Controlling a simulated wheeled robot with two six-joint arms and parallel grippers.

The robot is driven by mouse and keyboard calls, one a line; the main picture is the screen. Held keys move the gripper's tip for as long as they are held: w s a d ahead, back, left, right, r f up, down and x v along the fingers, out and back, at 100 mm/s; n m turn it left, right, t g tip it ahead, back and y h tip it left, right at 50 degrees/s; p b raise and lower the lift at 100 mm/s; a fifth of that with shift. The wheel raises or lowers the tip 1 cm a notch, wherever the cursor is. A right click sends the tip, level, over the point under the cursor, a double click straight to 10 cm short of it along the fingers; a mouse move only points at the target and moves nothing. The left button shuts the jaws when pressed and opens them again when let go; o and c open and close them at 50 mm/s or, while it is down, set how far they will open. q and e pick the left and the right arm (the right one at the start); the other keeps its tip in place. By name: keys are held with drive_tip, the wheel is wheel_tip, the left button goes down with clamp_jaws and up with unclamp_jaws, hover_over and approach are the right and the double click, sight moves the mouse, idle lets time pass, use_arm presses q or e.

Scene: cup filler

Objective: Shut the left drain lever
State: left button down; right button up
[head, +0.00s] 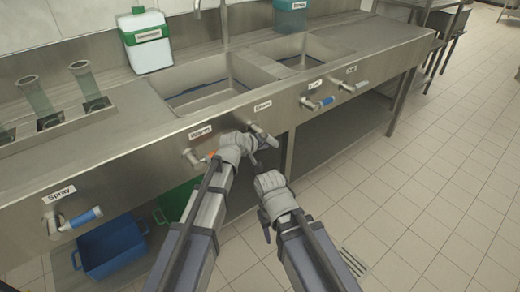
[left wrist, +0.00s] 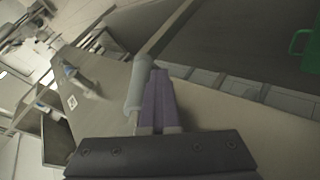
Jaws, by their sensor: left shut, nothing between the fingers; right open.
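The left drain lever (head: 264,135) is on the front panel below the left basin, under a small label, with a pale grey handle slanting down to the right. In the left wrist view its handle (left wrist: 138,85) is a pale cylinder right beside my fingers. My left gripper (head: 263,145) is shut and empty, just below and at the handle; I cannot tell whether it touches. Its purple fingers (left wrist: 158,98) are together in the left wrist view. My right gripper (head: 258,167) is lower, apart from the lever; its fingers are small and partly hidden, but it is open.
A red-orange lever (head: 210,156) sits left of my left gripper, partly hidden by it. A blue spray lever (head: 82,217) is farther left. A blue bin (head: 110,248) stands below. The right floor is clear.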

sight(271, 138)
use_arm(q)
drive_tip(key=d+t+h+b, duration=0.1)
drive_tip(key=b, duration=0.2)
drive_tip(key=shift+w+d+f, duration=0.1)
drive_tip(key=shift+w, duration=0.3)
drive_tip(key=shift+w+d+r+n+t+h+b, duration=0.1)
drive_tip(key=shift+r+n+t+h+b, duration=0.1)
drive_tip(key=shift+n+t+h+b, duration=0.25)
drive_tip(key=shift+w+d+r, duration=0.2)
drive_tip(key=shift+r, duration=0.25)
drive_tip(key=shift+w+d+r+p, duration=0.15)
drive_tip(key=shift+d+r+p, duration=0.1)
drive_tip(key=shift+p, duration=0.2)
drive_tip(key=shift+w+r, duration=0.1)
drive_tip(key=shift+r, duration=0.05)
drive_tip(key=shift+w+d+r+p, duration=0.15)
drive_tip(key=shift+d+r+p, duration=0.1)
drive_tip(key=shift+p, duration=0.15)
drive_tip(key=shift+r, duration=0.1)
